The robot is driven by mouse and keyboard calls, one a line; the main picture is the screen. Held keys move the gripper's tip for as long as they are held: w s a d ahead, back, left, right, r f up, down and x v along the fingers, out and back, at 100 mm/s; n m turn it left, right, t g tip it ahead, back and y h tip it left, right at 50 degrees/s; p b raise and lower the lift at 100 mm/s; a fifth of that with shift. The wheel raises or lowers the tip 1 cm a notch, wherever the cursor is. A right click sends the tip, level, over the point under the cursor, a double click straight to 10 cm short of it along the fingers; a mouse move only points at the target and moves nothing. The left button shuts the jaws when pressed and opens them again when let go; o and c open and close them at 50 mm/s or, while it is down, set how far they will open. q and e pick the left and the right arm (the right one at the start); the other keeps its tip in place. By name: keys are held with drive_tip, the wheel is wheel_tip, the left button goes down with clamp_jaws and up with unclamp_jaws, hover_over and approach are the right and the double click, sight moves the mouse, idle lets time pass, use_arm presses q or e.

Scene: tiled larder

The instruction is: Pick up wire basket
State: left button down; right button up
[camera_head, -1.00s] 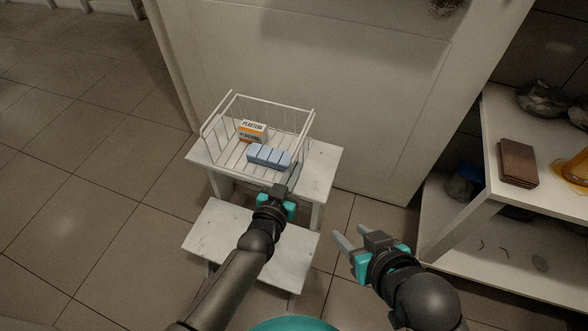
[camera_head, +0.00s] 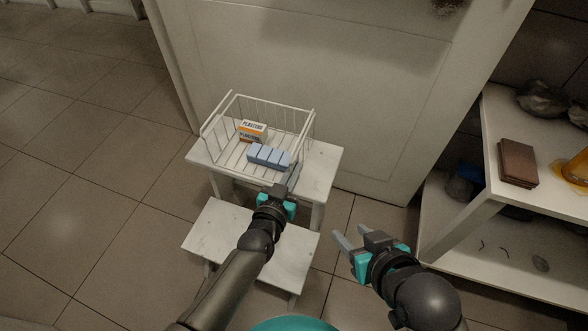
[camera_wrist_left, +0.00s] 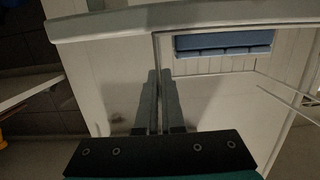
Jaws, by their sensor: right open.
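The white wire basket (camera_head: 276,102) stands on the top step of a white step stool, against a pale panel. It holds an orange and white plasters box (camera_head: 252,131) and a blue segmented block (camera_head: 268,156). My left gripper (camera_head: 292,178) is at the basket's near right corner. In the left wrist view its fingers (camera_wrist_left: 158,78) are close together around a thin wire of the basket, whose blue block (camera_wrist_left: 225,42) also shows there. The exact contact is partly hidden by the fingers. My right gripper (camera_head: 345,238) is open and empty, right of the stool.
The step stool (camera_head: 318,170) has a lower step (camera_head: 225,235) in front. A white shelf (camera_head: 500,215) on the right carries a brown wallet-like item (camera_head: 517,162) and an orange object (camera_head: 577,170). Tiled floor (camera_head: 80,190) is clear on the left.

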sight(294, 158)
use_arm(q)
drive_tip(key=shift+r, duration=0.2)
drive_tip(key=shift+r+p, duration=2.4)
drive_tip(key=shift+p, duration=0.15)
